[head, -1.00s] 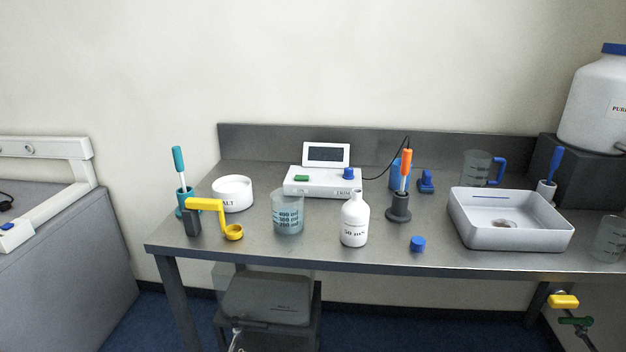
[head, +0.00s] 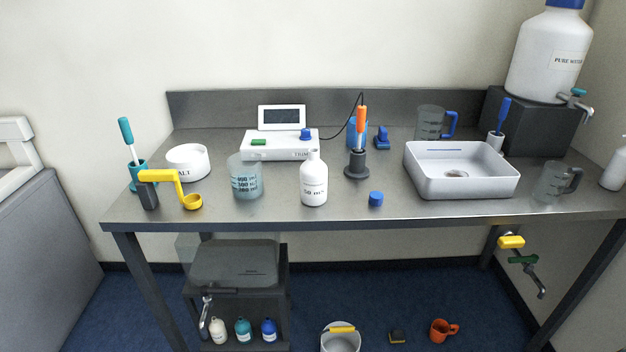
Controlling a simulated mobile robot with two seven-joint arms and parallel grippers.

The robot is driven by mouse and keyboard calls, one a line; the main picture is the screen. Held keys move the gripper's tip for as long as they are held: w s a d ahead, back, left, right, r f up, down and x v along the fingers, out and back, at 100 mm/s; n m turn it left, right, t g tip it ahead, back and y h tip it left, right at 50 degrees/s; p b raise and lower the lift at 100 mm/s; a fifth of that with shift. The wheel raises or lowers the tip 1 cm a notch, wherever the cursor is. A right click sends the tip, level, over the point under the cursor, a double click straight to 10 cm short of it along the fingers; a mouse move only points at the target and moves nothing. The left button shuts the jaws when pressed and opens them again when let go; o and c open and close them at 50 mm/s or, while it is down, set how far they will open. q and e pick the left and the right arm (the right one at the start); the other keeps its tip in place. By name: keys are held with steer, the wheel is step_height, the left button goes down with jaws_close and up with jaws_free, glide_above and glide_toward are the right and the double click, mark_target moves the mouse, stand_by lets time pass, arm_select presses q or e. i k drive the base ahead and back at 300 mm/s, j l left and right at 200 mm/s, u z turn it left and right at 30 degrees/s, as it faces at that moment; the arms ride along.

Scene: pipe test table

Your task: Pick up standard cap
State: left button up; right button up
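A small blue cap (head: 376,199), which looks like the standard cap, sits on the grey table near its front edge. A white bottle (head: 314,182) marked with 50 and a unit stands upright to the left of the cap, apart from it, with no cap on its neck. Neither of my grippers shows in the head view.
The tabletop around the cap is clear.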

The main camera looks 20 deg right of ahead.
mark_target(376, 198)
steer(key=i+l+z, duration=0.25)
steer(key=i, duration=0.25)
steer(key=i+z, duration=0.2)
steer(key=i, duration=0.25)
